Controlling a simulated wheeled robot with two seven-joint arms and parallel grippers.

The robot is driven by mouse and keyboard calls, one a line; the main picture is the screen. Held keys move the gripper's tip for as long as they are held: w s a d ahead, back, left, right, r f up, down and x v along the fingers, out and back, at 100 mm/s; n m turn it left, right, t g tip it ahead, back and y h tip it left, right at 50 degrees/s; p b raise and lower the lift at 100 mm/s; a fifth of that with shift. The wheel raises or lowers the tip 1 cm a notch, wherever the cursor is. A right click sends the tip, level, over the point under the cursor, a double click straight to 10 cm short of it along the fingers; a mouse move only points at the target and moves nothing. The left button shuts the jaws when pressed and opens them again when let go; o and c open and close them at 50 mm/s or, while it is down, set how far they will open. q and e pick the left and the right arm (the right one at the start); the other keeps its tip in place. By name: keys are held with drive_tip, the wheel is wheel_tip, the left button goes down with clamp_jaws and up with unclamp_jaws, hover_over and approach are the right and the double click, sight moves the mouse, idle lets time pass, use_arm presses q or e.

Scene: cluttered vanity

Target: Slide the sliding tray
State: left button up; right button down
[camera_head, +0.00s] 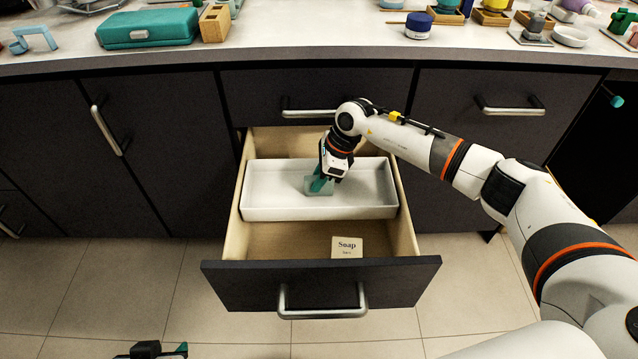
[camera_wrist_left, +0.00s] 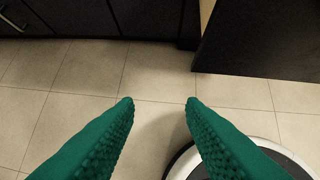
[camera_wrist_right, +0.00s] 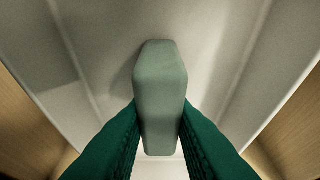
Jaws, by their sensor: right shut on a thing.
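The sliding tray (camera_head: 275,212) is a long white open box set across the open drawer (camera_head: 320,285). It sits in the middle of the drawer, with bare drawer floor behind and in front of it. A grey-green block-like handle (camera_wrist_right: 160,85) rises from the tray floor. My right gripper (camera_head: 320,185) reaches down into the tray and is shut on this handle, one finger on each side. My left gripper (camera_head: 155,350) shows only at the bottom edge of the head view. In the left wrist view its green fingers (camera_wrist_left: 160,105) are apart and empty above the floor.
A small soap box (camera_head: 347,246) lies in the drawer in front of the tray. The countertop (camera_head: 300,38) above holds a teal case (camera_head: 148,28), a wooden block (camera_head: 215,23) and several small containers.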

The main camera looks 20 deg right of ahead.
drive_tip(key=c, duration=1.2)
unclamp_jaws()
drive_tip(key=shift+c, duration=0.2)
drive_tip(key=shift+r, duration=0.1)
drive_tip(key=p+v, duration=0.1)
drive_tip(key=v, duration=0.5)
use_arm(q)
drive_tip(key=s+g, duration=0.1)
drive_tip(key=s+a+g, duration=0.1)
drive_tip(key=s, duration=0.1)
drive_tip(key=s+g+p, duration=0.1)
drive_tip(key=s, duration=0.1)
drive_tip(key=shift+s+a+f+y, duration=0.15)
drive_tip(key=shift+s+a+y, duration=0.1)
drive_tip(key=shift+a+y, duration=0.15)
use_arm(e)
drive_tip(key=v, duration=0.6)
drive_tip(key=shift+s, duration=0.1)
